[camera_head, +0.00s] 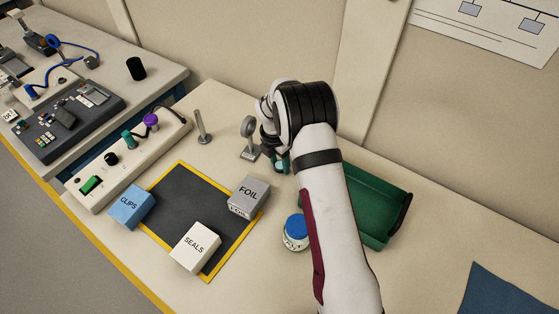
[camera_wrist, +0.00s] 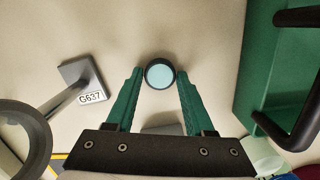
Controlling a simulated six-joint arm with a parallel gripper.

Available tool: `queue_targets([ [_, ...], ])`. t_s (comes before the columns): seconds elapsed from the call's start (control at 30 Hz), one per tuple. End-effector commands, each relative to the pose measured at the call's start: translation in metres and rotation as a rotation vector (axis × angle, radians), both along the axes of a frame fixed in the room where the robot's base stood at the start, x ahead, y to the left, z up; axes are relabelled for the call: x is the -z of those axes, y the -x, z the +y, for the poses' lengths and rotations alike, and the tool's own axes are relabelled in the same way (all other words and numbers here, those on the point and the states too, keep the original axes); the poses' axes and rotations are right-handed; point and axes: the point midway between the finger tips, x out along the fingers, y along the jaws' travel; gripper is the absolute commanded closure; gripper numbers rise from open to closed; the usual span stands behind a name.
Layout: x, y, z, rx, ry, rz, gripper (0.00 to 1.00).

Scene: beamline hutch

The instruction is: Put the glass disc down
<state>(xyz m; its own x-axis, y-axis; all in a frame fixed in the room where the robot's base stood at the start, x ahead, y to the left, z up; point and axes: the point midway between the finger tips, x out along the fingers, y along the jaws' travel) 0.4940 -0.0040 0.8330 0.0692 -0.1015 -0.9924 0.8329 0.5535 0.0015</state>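The glass disc (camera_wrist: 160,73) is pale blue with a dark rim. In the wrist view it sits between the green fingertips of my gripper (camera_wrist: 160,75), which meet its rim on both sides. In the head view, my gripper (camera_head: 283,163) is partly hidden behind my arm, and the disc is hard to make out there. Pale bench top lies beneath the disc; I cannot tell how high above it the disc is. A grey ring holder (camera_head: 249,138) stands just left of my gripper; its base, tagged G637 (camera_wrist: 91,98), shows in the wrist view.
A green bin (camera_head: 372,205) is to the right, partly behind my arm. A blue-lidded jar (camera_head: 296,232) stands nearer. A metal post (camera_head: 203,128) stands left.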

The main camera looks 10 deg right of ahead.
Motion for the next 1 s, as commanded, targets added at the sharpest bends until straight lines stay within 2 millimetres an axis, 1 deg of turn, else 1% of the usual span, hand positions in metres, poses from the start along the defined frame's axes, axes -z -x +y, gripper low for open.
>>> queue_targets([
  [0.03,0.0,0.0,0.0,0.0,0.0,0.0,0.36],
  [0.1,0.0,0.0,0.0,0.0,0.0,0.0,0.23],
  [0.13,0.0,0.0,0.0,0.0,0.0,0.0,0.22],
  [0.37,-0.001,0.0,0.0,0.0,0.0,0.0,0.22],
  [0.43,-0.005,0.0,0.0,0.001,0.0,-0.001,0.22],
  [0.47,-0.009,0.0,0.001,0.0,0.0,-0.002,0.22],
  [0.53,-0.025,0.0,0.002,0.0,0.0,-0.004,0.22],
  [0.7,-0.075,0.004,0.007,0.0,-0.001,-0.003,0.22],
  [0.8,-0.098,0.006,0.01,-0.001,-0.002,-0.001,0.22],
  [0.9,-0.114,0.007,0.012,0.0,-0.001,0.0,0.22],
  [1.0,-0.122,0.008,0.012,-0.002,-0.002,0.001,0.22],
])
